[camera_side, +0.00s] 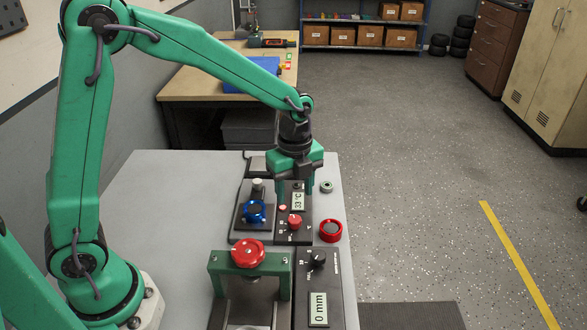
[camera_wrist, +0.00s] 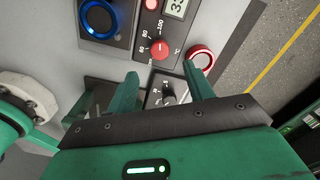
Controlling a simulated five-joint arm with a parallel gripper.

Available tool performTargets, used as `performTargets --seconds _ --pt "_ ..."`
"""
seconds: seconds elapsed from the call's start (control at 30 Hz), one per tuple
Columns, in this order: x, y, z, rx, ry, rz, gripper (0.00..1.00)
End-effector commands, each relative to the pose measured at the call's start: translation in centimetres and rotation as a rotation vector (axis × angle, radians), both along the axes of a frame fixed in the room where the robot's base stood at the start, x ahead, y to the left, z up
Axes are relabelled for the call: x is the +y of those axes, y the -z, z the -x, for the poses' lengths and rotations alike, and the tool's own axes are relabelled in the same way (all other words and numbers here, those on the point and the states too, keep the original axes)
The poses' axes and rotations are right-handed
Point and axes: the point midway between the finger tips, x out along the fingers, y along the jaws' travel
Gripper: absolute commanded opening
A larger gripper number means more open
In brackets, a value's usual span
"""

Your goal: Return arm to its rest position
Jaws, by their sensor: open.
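My green arm reaches out over the grey bench, and my gripper (camera_side: 294,192) points down above the dark control panels. The gripper is open, with nothing seen between its fingers. That knob also shows in the side view (camera_side: 295,221), below the fingers. The display beside it (camera_side: 299,201) reads 33 °C. I cannot tell how high the fingertips are above the panel.
A blue-ringed knob (camera_side: 256,211) and a red-ringed button (camera_side: 330,230) flank the panel. A green press frame with a red handwheel (camera_side: 248,253) stands nearer the camera, beside a display (camera_side: 318,309) reading 0 mm. A wooden workbench (camera_side: 174,85) stands behind. Open floor lies right.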

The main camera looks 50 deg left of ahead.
Motion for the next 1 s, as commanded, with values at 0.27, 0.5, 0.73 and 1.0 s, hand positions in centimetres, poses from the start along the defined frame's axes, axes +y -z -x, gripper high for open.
performTargets --seconds 0.27,0.5,0.73,1.0 --pt "0.0 -0.1 0.0 -0.002 -0.006 0.001 0.52" --pt "0.6 -1.8 0.8 -0.034 -0.113 0.006 0.52" --pt "1.8 -5.3 3.0 -0.098 -0.362 0.031 0.52" --pt "3.3 -9.1 6.5 -0.181 -0.711 0.088 0.52"
